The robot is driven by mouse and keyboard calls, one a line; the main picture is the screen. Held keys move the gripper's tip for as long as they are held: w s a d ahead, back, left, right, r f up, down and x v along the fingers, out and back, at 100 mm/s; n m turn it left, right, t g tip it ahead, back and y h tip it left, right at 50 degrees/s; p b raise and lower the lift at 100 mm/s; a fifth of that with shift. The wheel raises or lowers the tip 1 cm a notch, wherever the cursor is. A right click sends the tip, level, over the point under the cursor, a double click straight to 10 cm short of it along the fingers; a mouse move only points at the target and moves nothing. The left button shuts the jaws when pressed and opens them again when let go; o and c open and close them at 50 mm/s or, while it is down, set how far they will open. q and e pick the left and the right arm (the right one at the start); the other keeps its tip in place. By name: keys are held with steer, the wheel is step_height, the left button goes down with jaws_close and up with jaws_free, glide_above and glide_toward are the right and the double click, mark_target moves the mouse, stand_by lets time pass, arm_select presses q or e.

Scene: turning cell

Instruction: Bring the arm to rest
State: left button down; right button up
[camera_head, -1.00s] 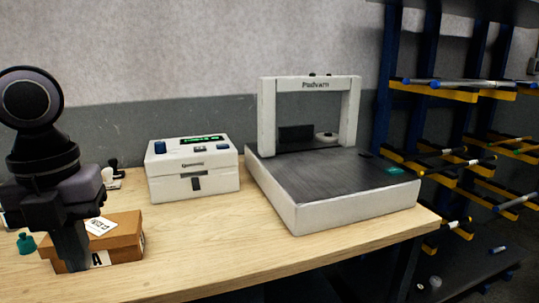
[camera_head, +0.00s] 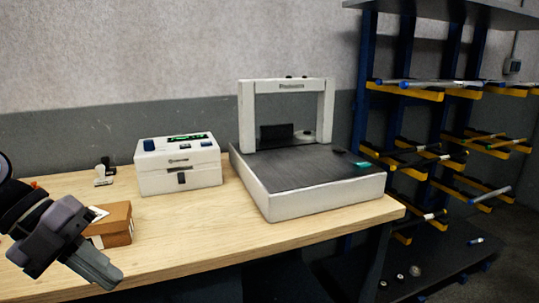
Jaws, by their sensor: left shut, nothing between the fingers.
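My left gripper (camera_head: 108,276) shows at the lower left of the head view, with its arm coming in from the left edge. Its fingers are shut with nothing between them and point down to the right. It appears in front of the workbench (camera_head: 215,235) near its front edge, and whether it touches the bench cannot be told. A brown cardboard box (camera_head: 118,225) sits on the bench just behind the gripper, partly hidden by it. My right gripper is not in view.
A white box-shaped device (camera_head: 180,180) and a flat machine with a white gantry (camera_head: 315,197) stand on the bench. Small stamps (camera_head: 101,176) stand at the back left. A blue rack with yellow arms (camera_head: 405,92) holds bars at the right. The bench's front middle is clear.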

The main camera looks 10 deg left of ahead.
arm_select(q)
steer(key=w+a+f+n+t+p, duration=0.1)
steer(key=w+a+f+n+t, duration=0.15)
steer(key=f+n+t, duration=0.55)
steer(key=w+a+f+n+t+p, duration=0.1)
steer(key=a+f+n+t+p, duration=0.15)
steer(key=f+n+t, duration=0.5)
steer(key=s+d+f+n+g+y, duration=0.3)
steer(key=s+d+f+n, duration=0.2)
steer(key=f, duration=0.3)
steer(key=s+d+f+n+g+y+p, duration=0.1)
steer(key=s+d+f+n+g+y, duration=0.1)
steer(key=s+d+f+n, duration=0.4)
step_height(320, 180, down, 3)
steer(key=shift+d+f+g+y, duration=0.1)
steer(key=shift+d+g+y, duration=0.3)
steer(key=shift+d+g, duration=0.4)
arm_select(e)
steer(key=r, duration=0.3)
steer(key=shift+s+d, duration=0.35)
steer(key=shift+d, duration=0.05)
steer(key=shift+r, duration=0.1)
